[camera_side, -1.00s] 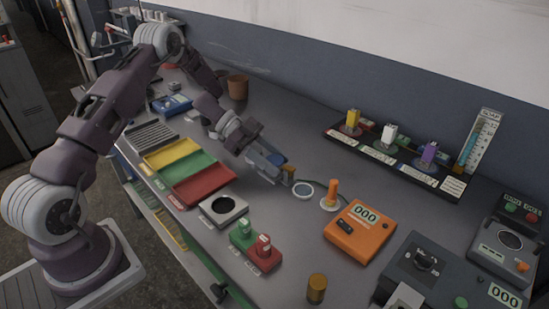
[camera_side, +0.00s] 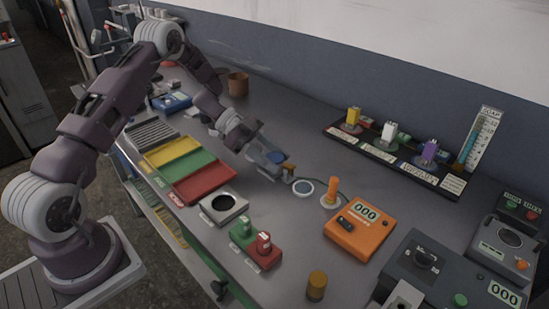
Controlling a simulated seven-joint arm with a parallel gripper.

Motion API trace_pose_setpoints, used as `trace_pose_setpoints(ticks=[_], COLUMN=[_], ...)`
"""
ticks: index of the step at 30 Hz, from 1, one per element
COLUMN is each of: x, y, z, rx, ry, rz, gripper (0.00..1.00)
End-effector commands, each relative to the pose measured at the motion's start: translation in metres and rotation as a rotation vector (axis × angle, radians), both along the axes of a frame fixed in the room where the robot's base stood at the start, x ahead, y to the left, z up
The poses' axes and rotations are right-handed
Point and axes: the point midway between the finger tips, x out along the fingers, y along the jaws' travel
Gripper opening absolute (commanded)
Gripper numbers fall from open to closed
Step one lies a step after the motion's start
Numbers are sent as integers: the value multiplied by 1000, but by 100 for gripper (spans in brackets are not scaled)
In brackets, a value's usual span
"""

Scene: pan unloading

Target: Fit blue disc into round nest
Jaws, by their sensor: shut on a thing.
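My gripper (camera_side: 284,172) is over the middle of the bench, just left of a small white-rimmed round pan (camera_side: 303,188). It is shut on the blue disc (camera_side: 275,157), which shows as a blue patch at the jaws. The jaws hide part of the disc, and its exact tilt is hard to tell. A pale grey block with a dark round opening, the round nest (camera_side: 238,209), sits nearer the front edge, below and left of my gripper. Its opening looks empty.
Red (camera_side: 205,186), green and yellow trays lie left of the nest. A green-and-red button box (camera_side: 256,246) stands in front, and an orange meter (camera_side: 360,231) and orange peg (camera_side: 332,191) to the right. A rack (camera_side: 395,160) of coloured blocks stands behind.

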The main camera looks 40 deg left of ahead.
Motion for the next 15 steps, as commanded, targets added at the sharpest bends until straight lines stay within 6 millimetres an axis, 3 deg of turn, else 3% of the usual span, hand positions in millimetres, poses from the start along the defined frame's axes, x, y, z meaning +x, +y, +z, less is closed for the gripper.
trace_pose_setpoints(ticks=[15], x=[0], y=[0], z=[-6], rx=[0], ry=[-1], rz=[0], gripper=[0])
